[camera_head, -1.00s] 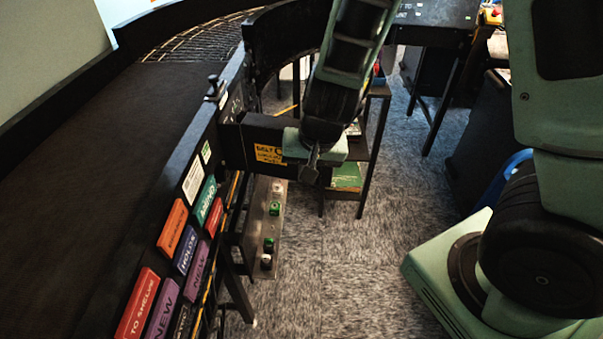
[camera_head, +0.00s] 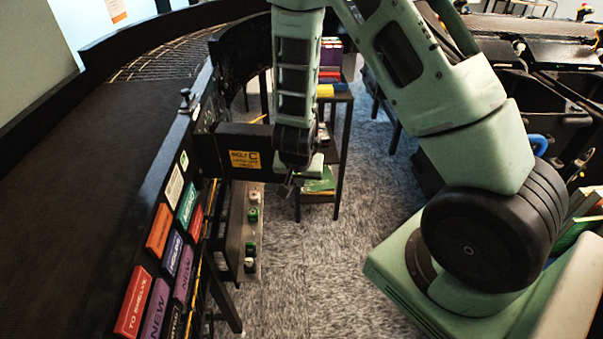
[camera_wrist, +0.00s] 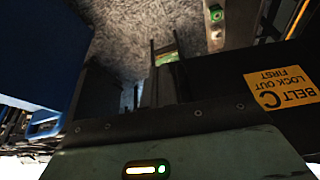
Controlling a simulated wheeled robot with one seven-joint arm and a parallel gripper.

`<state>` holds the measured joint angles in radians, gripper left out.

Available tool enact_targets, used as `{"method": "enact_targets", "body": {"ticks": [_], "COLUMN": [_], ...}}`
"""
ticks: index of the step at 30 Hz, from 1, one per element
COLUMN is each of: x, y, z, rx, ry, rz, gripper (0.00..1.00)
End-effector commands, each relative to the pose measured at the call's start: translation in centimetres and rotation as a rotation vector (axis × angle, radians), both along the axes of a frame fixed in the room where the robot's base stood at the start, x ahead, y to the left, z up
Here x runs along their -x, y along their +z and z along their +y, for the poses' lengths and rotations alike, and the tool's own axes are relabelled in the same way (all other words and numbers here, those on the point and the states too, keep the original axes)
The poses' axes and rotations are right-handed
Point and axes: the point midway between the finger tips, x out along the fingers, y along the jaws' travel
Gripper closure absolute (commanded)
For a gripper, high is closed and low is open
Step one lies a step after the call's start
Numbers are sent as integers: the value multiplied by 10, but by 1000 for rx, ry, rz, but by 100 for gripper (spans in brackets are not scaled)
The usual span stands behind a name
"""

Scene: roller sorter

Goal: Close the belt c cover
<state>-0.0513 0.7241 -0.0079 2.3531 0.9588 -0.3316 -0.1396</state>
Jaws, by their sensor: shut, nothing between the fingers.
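The belt C cover (camera_head: 212,153) is a black panel standing out to the right from the conveyor's side, so it is open. Its yellow label (camera_head: 245,161) reads "BELT C". In the wrist view, the label (camera_wrist: 283,88) is upside down on the black cover at the right. My gripper (camera_head: 287,189) is at the cover's outer end, just right of the label, pointing down. In the wrist view, my gripper's fingers (camera_wrist: 163,52) are shut and empty. I cannot tell whether my gripper touches the cover.
The conveyor (camera_head: 70,200) runs along the left, with coloured signs on its side. A bar with coloured buttons (camera_head: 252,235) hangs below the cover. A small shelf stand (camera_head: 338,150) is behind my gripper. Grey carpet (camera_head: 335,265) is clear in front.

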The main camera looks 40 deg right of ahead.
Motion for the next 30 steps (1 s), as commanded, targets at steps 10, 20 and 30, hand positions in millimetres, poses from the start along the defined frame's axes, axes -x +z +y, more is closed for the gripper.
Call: {"method": "enact_targets", "body": {"ticks": [10,20,30], "x": [-24,-25,-38], "y": [6,5,3], "z": [-24,-24,-40], "rx": [2,2,2], "ry": [-1,-1,74], "rz": [-4,-4,-6], "gripper": [100,100,100]}}
